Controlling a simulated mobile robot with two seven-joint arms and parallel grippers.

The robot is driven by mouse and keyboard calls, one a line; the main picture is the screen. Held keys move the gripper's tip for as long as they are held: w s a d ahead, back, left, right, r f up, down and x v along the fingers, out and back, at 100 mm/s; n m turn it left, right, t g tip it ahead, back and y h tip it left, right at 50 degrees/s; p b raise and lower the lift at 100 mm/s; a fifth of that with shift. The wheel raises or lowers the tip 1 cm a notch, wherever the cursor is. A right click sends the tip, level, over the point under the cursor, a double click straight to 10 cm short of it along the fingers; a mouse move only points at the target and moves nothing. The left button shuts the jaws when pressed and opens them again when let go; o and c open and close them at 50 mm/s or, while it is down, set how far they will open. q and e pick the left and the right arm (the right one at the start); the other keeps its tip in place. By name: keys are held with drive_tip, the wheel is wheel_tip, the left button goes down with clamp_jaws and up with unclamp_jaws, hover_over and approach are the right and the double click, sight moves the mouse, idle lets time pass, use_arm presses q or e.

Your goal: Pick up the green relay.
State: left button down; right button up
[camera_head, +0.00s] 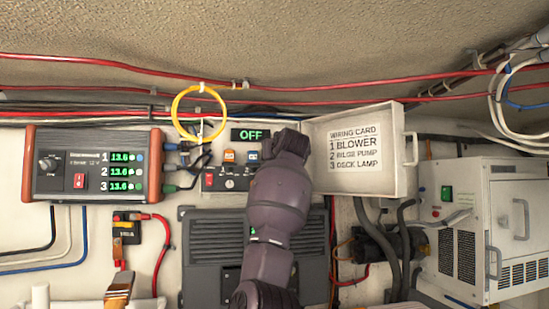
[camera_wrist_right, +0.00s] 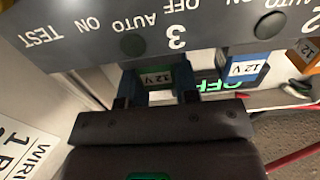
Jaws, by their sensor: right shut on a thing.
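In the right wrist view, the green relay (camera_wrist_right: 157,78) carries a white 12 V label and sits at the edge of the grey switch panel (camera_wrist_right: 95,35), by position 3. My right gripper (camera_wrist_right: 156,88) is shut on it, one finger on each side. I cannot tell whether the relay is still seated in its socket. A blue relay (camera_wrist_right: 243,69) and an orange relay (camera_wrist_right: 303,50) stand beside it. In the head view, my right arm hides the green relay and the gripper; the orange relay (camera_head: 229,155) and blue relay (camera_head: 252,157) show. My left gripper is not in view.
The open lid with the wiring card (camera_head: 354,150) stands close right of my right arm. A yellow cable loop (camera_head: 180,112) hangs to the left, near the meter box (camera_head: 95,163). A white-cased unit (camera_head: 485,230) is at right. Red cables run above.

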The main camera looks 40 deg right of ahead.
drive_tip(key=shift+r, duration=0.1)
drive_tip(key=shift+s+r+b, duration=0.15)
drive_tip(key=shift+r+b, duration=0.2)
drive_tip(key=shift+r, duration=1.35)
drive_tip(key=b+v, duration=0.4)
drive_tip(key=v, duration=1.4)
